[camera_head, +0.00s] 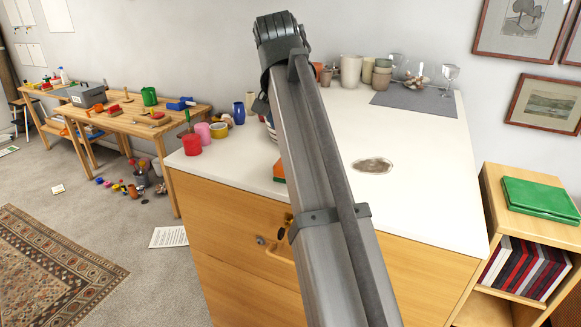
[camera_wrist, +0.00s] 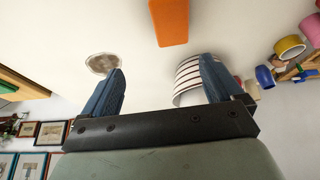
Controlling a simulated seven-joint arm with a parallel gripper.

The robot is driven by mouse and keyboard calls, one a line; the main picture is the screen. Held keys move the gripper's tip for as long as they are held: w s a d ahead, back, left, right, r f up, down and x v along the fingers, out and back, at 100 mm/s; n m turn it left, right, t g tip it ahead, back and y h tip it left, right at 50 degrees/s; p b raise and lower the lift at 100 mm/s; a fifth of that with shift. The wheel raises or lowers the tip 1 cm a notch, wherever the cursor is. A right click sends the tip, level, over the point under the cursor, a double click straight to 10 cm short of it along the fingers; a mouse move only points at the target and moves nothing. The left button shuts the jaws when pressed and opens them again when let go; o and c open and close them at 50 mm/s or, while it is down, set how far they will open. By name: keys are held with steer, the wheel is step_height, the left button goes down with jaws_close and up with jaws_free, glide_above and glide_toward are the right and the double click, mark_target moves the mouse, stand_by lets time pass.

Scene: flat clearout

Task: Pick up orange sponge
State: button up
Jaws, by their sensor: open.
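The orange sponge (camera_wrist: 170,22) shows at the top of the wrist view, on the white cabinet top, beyond the fingertips and cut off by the picture's edge. In the head view only a bit of the orange sponge (camera_head: 279,170) shows at the left edge of my arm, near the front edge of the top. My gripper (camera_wrist: 160,80) has its two blue fingers spread apart with nothing held between them. In the head view my arm hides the fingers.
A striped bowl (camera_wrist: 187,82) stands beside the right finger in the wrist view. A stain-like patch (camera_head: 373,166) lies on the cabinet top (camera_head: 425,195). A red cup (camera_head: 192,144) and other cups stand at its left; pots and glasses (camera_head: 351,72) stand at the back.

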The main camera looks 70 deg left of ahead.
steer(key=f, duration=0.2)
steer(key=a+f, duration=0.1)
steer(key=f, duration=0.2)
steer(key=a+f, duration=0.1)
steer(key=f, duration=0.1)
steer(key=shift+a+f, duration=0.1)
steer(key=shift+f, duration=0.25)
steer(key=shift+s+x, duration=0.25)
steer(key=shift+x, duration=1.05)
steer(key=shift+s+x, duration=0.2)
steer(key=shift+x, duration=1.1)
steer(key=shift+a+f, duration=0.1)
steer(key=shift+f, duration=0.3)
steer(key=c, duration=1)
steer(key=shift+c, duration=0.2)
step_height(320, 180, up, 11)
steer(key=shift+f, duration=0.2)
